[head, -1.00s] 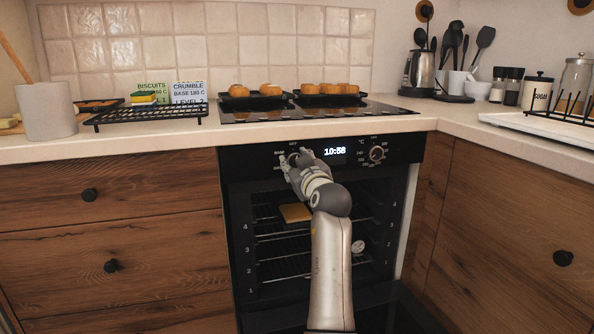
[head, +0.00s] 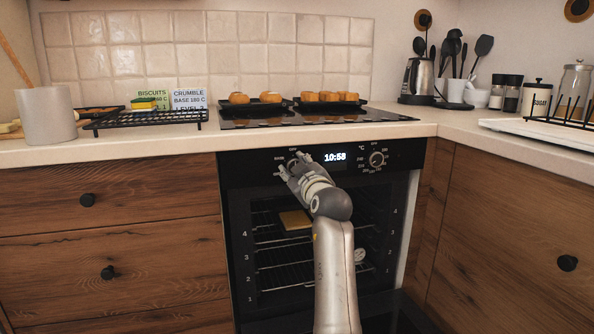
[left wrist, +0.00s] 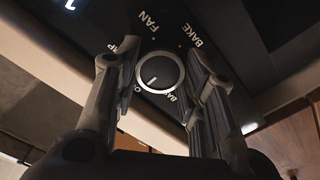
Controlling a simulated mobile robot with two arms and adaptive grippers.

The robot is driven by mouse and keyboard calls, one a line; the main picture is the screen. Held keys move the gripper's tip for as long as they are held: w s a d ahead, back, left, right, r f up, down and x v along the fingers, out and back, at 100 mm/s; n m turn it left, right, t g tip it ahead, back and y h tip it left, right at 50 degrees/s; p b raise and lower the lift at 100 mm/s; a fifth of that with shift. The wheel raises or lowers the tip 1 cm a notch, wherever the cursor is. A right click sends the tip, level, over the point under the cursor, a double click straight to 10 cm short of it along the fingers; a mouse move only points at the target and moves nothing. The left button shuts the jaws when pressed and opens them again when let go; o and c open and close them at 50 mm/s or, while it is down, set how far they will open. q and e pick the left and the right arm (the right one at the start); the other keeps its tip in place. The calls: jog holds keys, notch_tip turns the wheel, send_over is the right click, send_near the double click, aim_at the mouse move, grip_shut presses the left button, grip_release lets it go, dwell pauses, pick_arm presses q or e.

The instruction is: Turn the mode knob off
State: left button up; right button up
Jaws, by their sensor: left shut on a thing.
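The mode knob (left wrist: 160,72) is a round black dial with a pale rim and a short white mark, on the oven's black control panel (head: 226,163). In the left wrist view its mark points to the lower left, towards a partly hidden label starting with O. FAN and BAKE labels show around it; other labels are partly covered. My left gripper (left wrist: 154,84) has its fingers on both sides of the knob and is shut on it. In the head view the left gripper (head: 291,168) covers most of the knob. My right gripper is not in view.
The temperature knob (head: 377,159) is right of the lit clock (head: 335,157). Buns on trays (head: 325,104) stand on the hob above.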

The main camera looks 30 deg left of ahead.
pick_arm(q)
jog(key=o, duration=1)
